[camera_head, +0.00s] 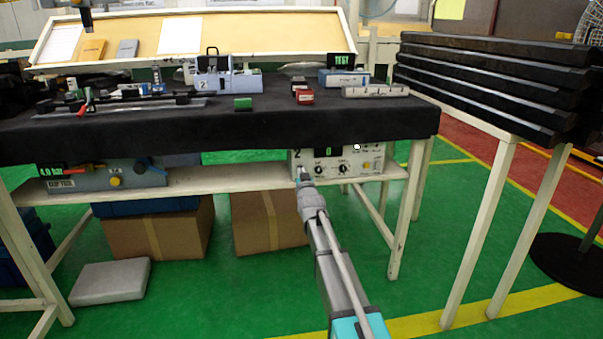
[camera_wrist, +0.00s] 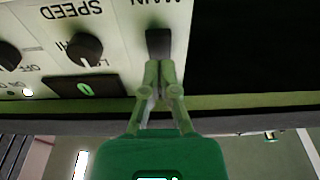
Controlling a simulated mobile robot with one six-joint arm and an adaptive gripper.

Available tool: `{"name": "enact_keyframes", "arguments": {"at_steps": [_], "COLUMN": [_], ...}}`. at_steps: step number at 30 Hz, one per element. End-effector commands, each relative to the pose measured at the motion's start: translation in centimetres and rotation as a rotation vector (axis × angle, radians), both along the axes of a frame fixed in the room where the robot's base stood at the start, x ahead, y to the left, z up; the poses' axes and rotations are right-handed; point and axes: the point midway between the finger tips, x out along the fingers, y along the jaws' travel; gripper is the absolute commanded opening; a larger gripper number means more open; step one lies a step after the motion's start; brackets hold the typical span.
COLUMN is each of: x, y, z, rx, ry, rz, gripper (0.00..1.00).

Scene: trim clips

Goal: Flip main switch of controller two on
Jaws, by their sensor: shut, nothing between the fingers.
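Controller two (camera_head: 372,158) is a pale box marked "2" on the shelf under the table, with dark knobs and a green-lit display. In the wrist view its panel (camera_wrist: 115,35) appears upside down. The dark main switch (camera_wrist: 158,42) sits by the lettering MAIN; I cannot tell its position. My gripper (camera_wrist: 158,68) is shut and empty, its fingertips right at the switch's near edge; I cannot tell whether they touch. In the head view my gripper (camera_head: 303,174) is at the left part of controller two's front, and hides the switch there.
The shelf (camera_head: 235,181) runs under the black-covered table (camera_head: 300,125). Another grey unit (camera_head: 105,178) stands on the shelf at left. Cardboard boxes (camera_head: 268,222) stand below. A white table leg (camera_head: 413,205) is right of the controller. The green floor in front is mostly clear.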

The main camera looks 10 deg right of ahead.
Motion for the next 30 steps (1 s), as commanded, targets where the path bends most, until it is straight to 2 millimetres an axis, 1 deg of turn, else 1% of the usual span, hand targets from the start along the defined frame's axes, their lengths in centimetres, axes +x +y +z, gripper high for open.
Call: {"name": "enact_keyframes", "arguments": {"at_steps": [7,15,21,25,30], "x": [-2.7,-7.6,-10.4,-11.5,-12.0], "y": [0.0,0.0,0.0,0.0,0.0], "z": [0.7,1.5,1.9,2.1,2.1], "rx": [0.000,0.000,0.000,0.000,0.000], "ry": [-0.002,-0.002,-0.002,-0.002,-0.002], "rz": [0.000,0.000,0.000,0.000,0.000], "gripper": [0.00,0.00,0.00,0.00,0.00]}}
